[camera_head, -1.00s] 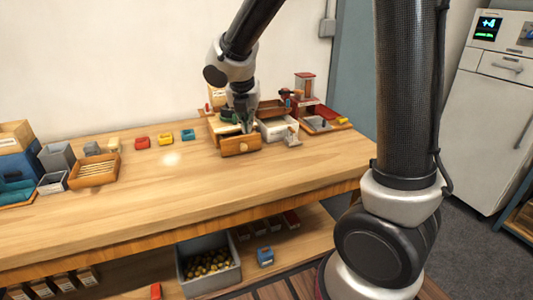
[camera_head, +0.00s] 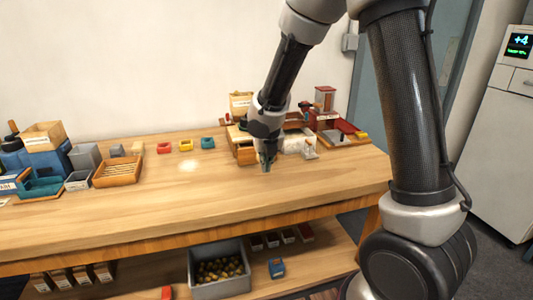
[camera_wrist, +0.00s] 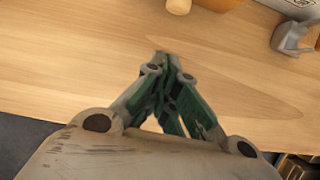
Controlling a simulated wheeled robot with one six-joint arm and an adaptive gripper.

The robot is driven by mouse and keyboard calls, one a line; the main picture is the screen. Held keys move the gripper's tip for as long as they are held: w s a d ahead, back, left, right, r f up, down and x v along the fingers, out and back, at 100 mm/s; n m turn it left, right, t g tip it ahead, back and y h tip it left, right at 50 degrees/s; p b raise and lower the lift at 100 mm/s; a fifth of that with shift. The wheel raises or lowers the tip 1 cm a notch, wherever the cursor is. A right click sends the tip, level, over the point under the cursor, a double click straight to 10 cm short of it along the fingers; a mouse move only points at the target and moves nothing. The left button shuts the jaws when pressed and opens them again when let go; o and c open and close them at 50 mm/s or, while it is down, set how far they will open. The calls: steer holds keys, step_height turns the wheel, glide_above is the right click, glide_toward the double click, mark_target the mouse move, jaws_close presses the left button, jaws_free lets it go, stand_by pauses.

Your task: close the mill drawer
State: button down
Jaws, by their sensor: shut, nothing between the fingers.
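The mill drawer (camera_head: 246,156) is a small wooden drawer at the mill's front, towards the back right of the bench. My arm hides much of it in the head view, so I cannot tell how far out it stands. In the wrist view, a strip of its wooden front (camera_wrist: 215,3) and its round pale knob (camera_wrist: 178,6) show at the top edge. My gripper (camera_head: 266,167) is shut and empty, low over the bench in front of the drawer. Its green-sided fingers (camera_wrist: 160,58) point towards the knob, apart from it.
A white container (camera_head: 293,145) and a grey metal piece (camera_head: 310,150) stand right of the drawer. A red device (camera_head: 326,100) is further right. Small coloured boxes and a wooden tray (camera_head: 117,172) lie to the left. The bench front (camera_head: 200,220) is clear.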

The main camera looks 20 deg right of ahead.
steer(key=w, duration=0.1)
steer(key=w+f, duration=0.1)
steer(key=w, duration=0.1)
steer(key=shift+w+f, duration=0.15)
steer(key=shift+f, duration=0.1)
steer(key=shift+w, duration=0.6)
